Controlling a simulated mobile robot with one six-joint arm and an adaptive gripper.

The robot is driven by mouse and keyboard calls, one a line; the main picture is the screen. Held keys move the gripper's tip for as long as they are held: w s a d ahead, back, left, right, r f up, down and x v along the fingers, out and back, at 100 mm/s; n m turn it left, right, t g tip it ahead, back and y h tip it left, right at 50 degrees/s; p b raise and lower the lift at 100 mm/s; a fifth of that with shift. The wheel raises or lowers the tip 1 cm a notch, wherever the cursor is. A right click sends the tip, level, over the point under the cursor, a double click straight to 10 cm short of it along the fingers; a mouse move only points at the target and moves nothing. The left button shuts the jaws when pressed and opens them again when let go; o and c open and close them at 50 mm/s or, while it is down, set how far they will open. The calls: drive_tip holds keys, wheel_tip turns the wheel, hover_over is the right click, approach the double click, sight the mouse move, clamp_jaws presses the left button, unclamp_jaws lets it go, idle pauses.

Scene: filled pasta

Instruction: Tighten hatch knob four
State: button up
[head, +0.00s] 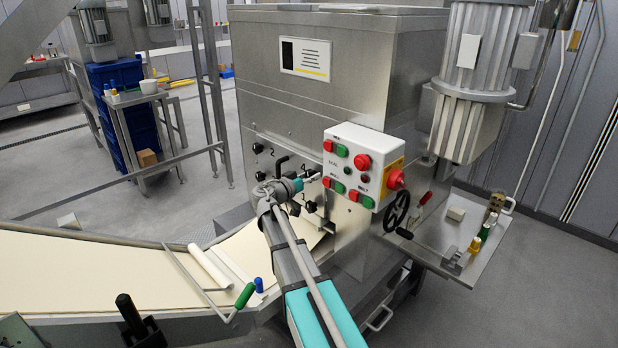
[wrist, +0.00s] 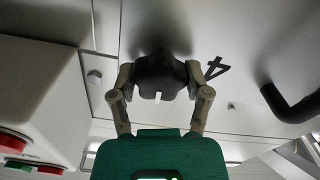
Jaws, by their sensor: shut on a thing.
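Hatch knob four (wrist: 160,70) is a black lobed knob with a white pointer mark, on the metal hatch plate (wrist: 225,25) in the wrist view. A black "4" is printed just right of it. My gripper (wrist: 160,80) is shut on the knob, with one finger on each side. The white mark points down in the wrist view. In the head view my gripper (head: 316,178) is at the hatch, beside the white control box. Knob four cannot be made out there. Whether the knob is seated tight cannot be told.
The control box (head: 362,165) with red and green buttons stands close right of my gripper, and left in the wrist view. A black hatch handle (head: 281,162) is near, as are other knobs (head: 258,148). A dough sheet (head: 90,270) lies on the belt below.

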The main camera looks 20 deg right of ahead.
drive_tip(key=shift+s+d+m, duration=0.1)
drive_tip(key=shift+s+m, duration=0.1)
drive_tip(key=shift+m, duration=0.3)
drive_tip(key=o, duration=1.1)
drive_tip(key=shift+w, duration=0.1)
drive_tip(key=shift+o, duration=0.2)
drive_tip(key=v, duration=1.2)
